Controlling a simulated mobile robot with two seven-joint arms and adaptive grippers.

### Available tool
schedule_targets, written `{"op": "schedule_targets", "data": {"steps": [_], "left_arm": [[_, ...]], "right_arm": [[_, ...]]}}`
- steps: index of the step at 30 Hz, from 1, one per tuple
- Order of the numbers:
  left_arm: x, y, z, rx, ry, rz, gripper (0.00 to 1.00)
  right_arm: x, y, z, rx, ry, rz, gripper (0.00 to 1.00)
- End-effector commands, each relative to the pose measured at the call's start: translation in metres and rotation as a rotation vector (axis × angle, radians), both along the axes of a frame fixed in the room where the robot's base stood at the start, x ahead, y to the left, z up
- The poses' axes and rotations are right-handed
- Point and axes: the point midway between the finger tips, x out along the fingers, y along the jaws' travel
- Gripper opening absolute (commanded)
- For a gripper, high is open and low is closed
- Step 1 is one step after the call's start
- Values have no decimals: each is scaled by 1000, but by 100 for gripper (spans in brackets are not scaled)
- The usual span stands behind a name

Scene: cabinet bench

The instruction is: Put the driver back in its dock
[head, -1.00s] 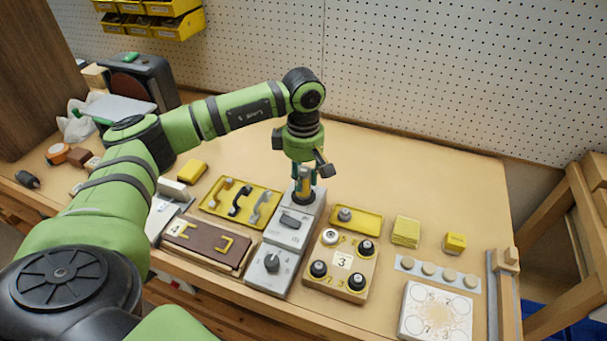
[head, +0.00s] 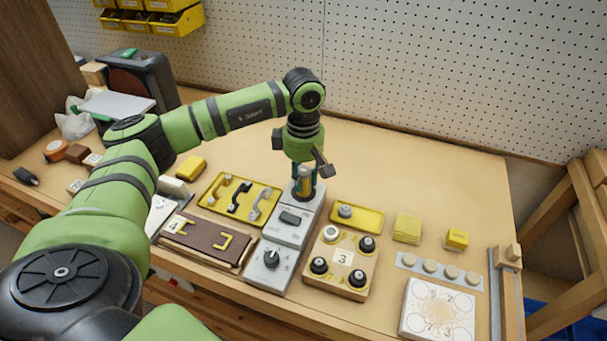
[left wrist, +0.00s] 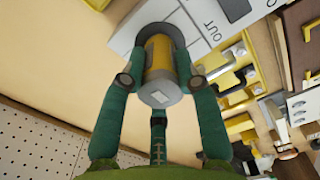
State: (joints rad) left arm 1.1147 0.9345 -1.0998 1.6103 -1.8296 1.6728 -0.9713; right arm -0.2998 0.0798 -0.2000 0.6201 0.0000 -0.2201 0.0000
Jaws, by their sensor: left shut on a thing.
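The driver (head: 305,177) is a short upright cylinder with a yellow band and grey ends. My left gripper (head: 304,181) is shut on it, with its green fingers on either side. In the left wrist view the driver (left wrist: 158,62) sits between the fingertips (left wrist: 160,82). Its far end meets a dark round dock (left wrist: 178,33) at the back end of the grey panel (head: 291,237). The driver looks lined up with the dock, but the fingers and driver hide how deep it sits. My right gripper is not in view.
Left of the panel are a yellow tray (head: 218,207) with handles and a brown board (head: 197,240). Right of it are a wooden block with black knobs (head: 341,276) and a small yellow tray (head: 367,222). The bench behind the gripper is clear.

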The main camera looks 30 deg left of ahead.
Motion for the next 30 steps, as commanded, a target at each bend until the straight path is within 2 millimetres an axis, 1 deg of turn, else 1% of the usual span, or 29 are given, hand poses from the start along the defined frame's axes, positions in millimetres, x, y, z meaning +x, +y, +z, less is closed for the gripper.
{"op": "schedule_targets", "data": {"steps": [12,22,23,24,25,30], "left_arm": [[0,0,-3,0,-1,0,3],[0,0,-3,0,-1,0,3],[0,0,-3,0,-1,0,40],[0,0,-3,0,-1,0,56],[0,0,-3,0,-1,0,60],[0,0,-3,0,0,0,60]], "right_arm": [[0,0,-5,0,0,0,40],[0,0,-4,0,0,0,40],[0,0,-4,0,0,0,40],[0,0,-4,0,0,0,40],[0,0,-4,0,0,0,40],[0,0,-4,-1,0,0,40]]}}
